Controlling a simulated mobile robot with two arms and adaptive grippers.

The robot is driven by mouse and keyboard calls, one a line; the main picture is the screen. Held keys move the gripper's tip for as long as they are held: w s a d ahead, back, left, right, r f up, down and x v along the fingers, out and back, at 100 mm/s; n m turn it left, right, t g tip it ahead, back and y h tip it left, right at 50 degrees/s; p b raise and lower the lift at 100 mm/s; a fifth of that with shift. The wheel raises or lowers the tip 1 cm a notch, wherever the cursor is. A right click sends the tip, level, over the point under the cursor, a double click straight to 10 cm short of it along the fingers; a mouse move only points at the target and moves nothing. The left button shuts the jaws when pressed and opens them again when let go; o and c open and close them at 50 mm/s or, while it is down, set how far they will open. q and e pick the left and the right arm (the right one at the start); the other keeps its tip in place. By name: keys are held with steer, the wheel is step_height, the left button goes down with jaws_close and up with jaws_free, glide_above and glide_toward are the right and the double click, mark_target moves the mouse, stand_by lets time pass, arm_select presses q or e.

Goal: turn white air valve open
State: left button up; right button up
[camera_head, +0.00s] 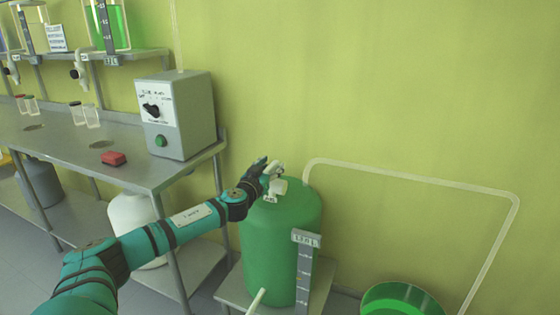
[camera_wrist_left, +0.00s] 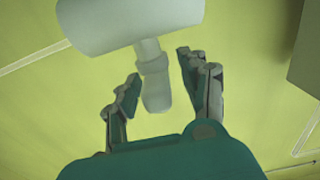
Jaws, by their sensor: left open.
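The white air valve (camera_head: 279,186) sits on top of the green tank (camera_head: 280,240) in the head view. In the left wrist view the valve shows as a wide pale body (camera_wrist_left: 130,22) with a narrower stem or handle (camera_wrist_left: 155,82) hanging towards my gripper. My left gripper (camera_head: 272,170) is at the valve, above the tank. In the left wrist view its two fingers (camera_wrist_left: 160,85) are apart, one on each side of the narrow part, with visible gaps. My right gripper is in neither view.
A clear pipe (camera_head: 420,178) runs along the wall to the right. A green bucket (camera_head: 400,298) stands at lower right.

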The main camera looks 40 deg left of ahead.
arm_select(q)
steer(key=shift+w, duration=0.15)
steer(key=shift+r, duration=0.15)
jaws_close()
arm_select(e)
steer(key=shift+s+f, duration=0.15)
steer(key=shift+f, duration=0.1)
